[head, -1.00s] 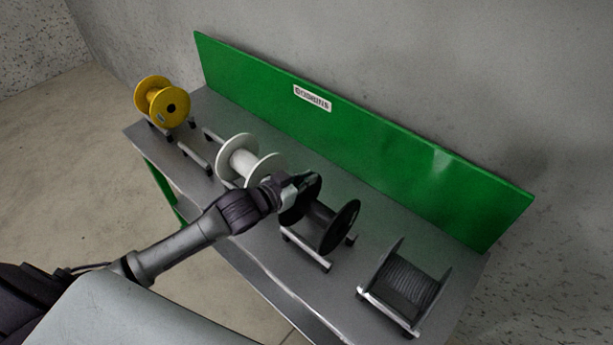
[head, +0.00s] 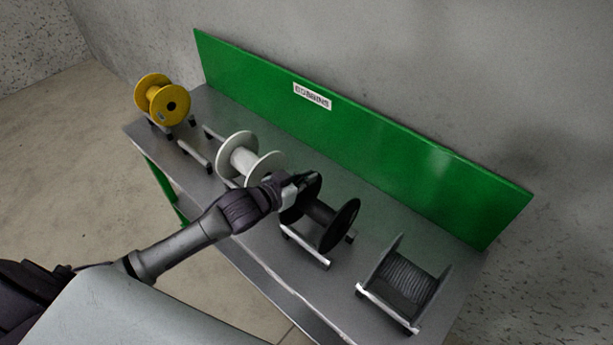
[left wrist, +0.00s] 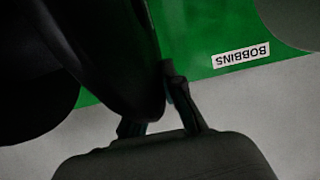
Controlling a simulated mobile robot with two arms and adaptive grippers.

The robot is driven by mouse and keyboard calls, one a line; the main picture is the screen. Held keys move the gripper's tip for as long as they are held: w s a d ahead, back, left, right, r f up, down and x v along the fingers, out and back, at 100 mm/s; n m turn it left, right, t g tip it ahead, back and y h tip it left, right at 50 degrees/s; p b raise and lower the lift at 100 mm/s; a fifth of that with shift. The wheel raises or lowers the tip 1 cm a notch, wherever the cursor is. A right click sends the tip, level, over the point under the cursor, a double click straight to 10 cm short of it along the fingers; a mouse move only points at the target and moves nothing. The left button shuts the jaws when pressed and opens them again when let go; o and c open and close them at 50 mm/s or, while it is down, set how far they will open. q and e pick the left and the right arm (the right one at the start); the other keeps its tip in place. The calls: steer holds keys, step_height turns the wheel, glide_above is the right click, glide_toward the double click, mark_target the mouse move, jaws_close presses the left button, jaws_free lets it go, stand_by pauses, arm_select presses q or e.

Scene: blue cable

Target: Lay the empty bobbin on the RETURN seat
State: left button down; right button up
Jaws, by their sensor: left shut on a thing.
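A black bobbin (head: 318,211) is at a metal cradle (head: 306,251) right of the middle of the bench. Its core looks bare. My left gripper (head: 299,183) is shut on the rim of its left flange, reaching in from the left. In the left wrist view the dark flange (left wrist: 115,50) passes between the fingers (left wrist: 154,108). I cannot tell whether the bobbin rests fully on the cradle. An empty pair of rails (head: 195,155) lies between the yellow and white bobbins. No RETURN label is readable. My right gripper is out of view.
A yellow bobbin (head: 153,98) stands at the far left, a white bobbin (head: 243,161) close beside my left gripper. A grey wound bobbin (head: 404,281) sits at the right end. A green back panel (head: 400,150) with a BOBBINS label (head: 312,96) runs behind the grey bench (head: 268,262).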

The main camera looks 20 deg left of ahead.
arm_select(q)
steer(key=shift+f+b, duration=0.35)
steer(key=shift+f, duration=0.25)
stand_by(0.4)
steer(key=c, duration=1.2)
jaws_free()
steer(key=shift+f, duration=0.15)
steer(key=v, duration=1.2)
